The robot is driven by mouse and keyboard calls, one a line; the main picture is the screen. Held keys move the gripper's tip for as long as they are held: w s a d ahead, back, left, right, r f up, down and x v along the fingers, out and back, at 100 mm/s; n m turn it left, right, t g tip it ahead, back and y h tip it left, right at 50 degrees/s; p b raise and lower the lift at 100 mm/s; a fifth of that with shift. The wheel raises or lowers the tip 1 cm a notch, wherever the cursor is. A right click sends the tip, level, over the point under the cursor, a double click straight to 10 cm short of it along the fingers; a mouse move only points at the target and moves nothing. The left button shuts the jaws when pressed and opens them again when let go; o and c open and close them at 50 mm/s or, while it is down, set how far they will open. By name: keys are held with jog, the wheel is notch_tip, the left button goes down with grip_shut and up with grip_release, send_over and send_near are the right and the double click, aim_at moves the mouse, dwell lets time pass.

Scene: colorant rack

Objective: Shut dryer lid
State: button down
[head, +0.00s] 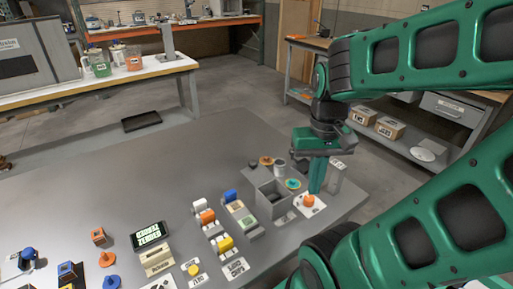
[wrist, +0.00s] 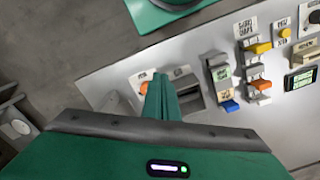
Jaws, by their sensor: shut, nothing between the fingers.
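My gripper (head: 317,188) points down at the right end of the grey table, its green fingers together and empty. It is beside an open-topped grey box (head: 269,212), probably the dryer; I cannot clearly make out its lid. An orange knob (head: 308,201) on a white label plate is close to the fingertips; contact cannot be told. In the wrist view, the shut fingers (wrist: 159,80) stand in front of the grey box (wrist: 191,104), whose dark opening shows. The fingers hide part of the box and knob there.
A grey upright block (head: 335,177) stands just right of the fingers. Rows of coloured switches (head: 207,217) and a display (head: 149,236) are to the left. The table's back middle is clear.

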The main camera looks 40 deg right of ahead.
jog(key=shift+s+d, duration=0.15)
jog(key=shift+d, duration=0.15)
jog(key=w+d+r+n+g, duration=0.1)
jog(key=w+r, duration=0.2)
jog(key=w, duration=0.4)
jog(key=w+d+r+n, duration=0.1)
jog(key=w+r, duration=0.2)
jog(key=w, duration=0.5)
jog(key=w+a+f+n+g, duration=0.1)
jog(key=w+a+n+g, duration=0.15)
jog(key=w, duration=1.45)
send_near(258, 170)
notch_tip(258, 170, down, 5)
jog(key=w, duration=0.3)
jog(key=shift+s+r+m+t+y, duration=0.1)
jog(key=shift+s+m+t+y, duration=0.2)
jog(key=shift+s+t, duration=0.15)
